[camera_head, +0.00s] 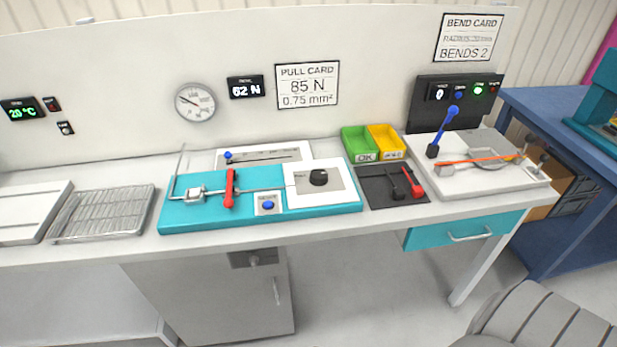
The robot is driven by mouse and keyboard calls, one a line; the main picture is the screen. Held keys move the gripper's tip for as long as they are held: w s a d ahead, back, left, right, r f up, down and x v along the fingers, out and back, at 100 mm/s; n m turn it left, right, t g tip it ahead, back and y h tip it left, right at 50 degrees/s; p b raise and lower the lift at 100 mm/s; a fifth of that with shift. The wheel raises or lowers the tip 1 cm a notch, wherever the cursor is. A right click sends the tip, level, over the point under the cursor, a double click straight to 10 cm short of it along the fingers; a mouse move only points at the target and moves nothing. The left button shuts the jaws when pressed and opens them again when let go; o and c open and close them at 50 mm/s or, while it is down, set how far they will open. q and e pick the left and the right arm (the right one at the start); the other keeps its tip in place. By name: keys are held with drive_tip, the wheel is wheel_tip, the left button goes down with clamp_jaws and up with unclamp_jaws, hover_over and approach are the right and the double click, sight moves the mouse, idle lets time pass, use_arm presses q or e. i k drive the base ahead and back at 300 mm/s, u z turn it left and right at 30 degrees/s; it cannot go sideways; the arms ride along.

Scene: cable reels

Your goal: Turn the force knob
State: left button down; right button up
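A black round knob (319,177) sits on a white plate at the right part of the teal pull tester (190,216). I take it to be the force knob; its small label is too small to read. A red lever (230,188) stands at the tester's left part, next to a metal clamp (194,193). A blue button (268,205) is at the front edge. The display (245,87) behind reads 62 N. The pull card (307,85) reads 85 N, 0.75 mm². Neither gripper shows in the head view.
A wire rack (104,213) lies to the left. Green (360,156) and yellow (386,155) bins stand behind a dark mat (376,193) with red and black-handled tools. A bending fixture (478,181) with a blue lever (444,130) is at the right. Space above the knob is clear.

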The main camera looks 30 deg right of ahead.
sight(317, 176)
drive_tip(key=u, duration=1.15)
drive_tip(key=i, duration=1.05)
drive_tip(key=z, duration=1.9)
